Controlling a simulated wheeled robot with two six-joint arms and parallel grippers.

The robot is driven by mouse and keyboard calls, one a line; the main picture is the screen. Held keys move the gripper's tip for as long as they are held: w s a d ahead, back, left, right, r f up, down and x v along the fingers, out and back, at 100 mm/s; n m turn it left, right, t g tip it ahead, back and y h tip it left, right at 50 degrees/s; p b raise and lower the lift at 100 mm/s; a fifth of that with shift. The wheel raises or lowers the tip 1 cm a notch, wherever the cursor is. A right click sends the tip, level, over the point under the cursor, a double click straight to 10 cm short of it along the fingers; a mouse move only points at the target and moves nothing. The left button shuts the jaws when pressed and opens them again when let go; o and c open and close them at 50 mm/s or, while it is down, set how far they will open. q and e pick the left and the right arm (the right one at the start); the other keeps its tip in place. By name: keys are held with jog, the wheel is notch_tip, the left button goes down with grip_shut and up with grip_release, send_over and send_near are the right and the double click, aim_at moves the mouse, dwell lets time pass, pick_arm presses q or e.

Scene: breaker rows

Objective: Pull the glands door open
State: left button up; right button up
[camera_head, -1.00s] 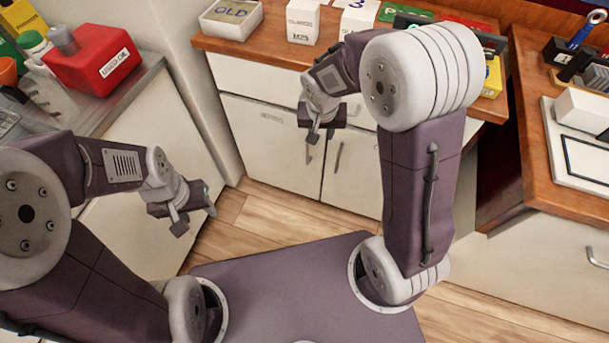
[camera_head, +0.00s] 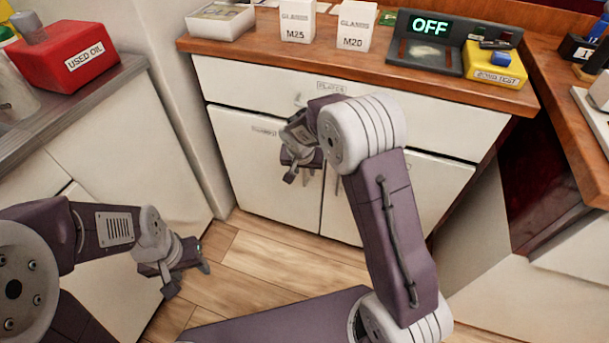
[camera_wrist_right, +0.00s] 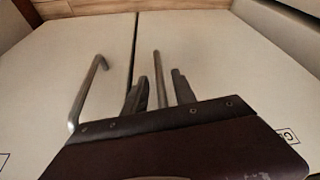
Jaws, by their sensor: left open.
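The glands door (camera_head: 250,165) is the white left door of the cabinet, with a small label near its top; it looks shut. In the right wrist view the glands door (camera_wrist_right: 220,75) is on the right, with part of its label at the edge. Its bar handle (camera_wrist_right: 160,75) stands between the two fingers of my right gripper (camera_wrist_right: 160,92). The fingers look open, with a gap on each side of the handle. In the head view my right gripper (camera_head: 299,175) is in front of this door's right edge. My left gripper (camera_head: 187,272) is open and empty above the floor.
A second door (camera_head: 345,215) with its own handle (camera_wrist_right: 88,92) is beside the glands door. A drawer (camera_head: 240,82) is above. The countertop (camera_head: 260,45) carries boxes and an OFF device (camera_head: 425,45). A grey counter (camera_head: 95,90) is at left; wooden floor (camera_head: 270,240) lies between.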

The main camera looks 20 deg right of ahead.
jog(key=shift+w+f, duration=0.2)
jog(key=shift+f, duration=0.4)
grip_shut()
dwell(1.0)
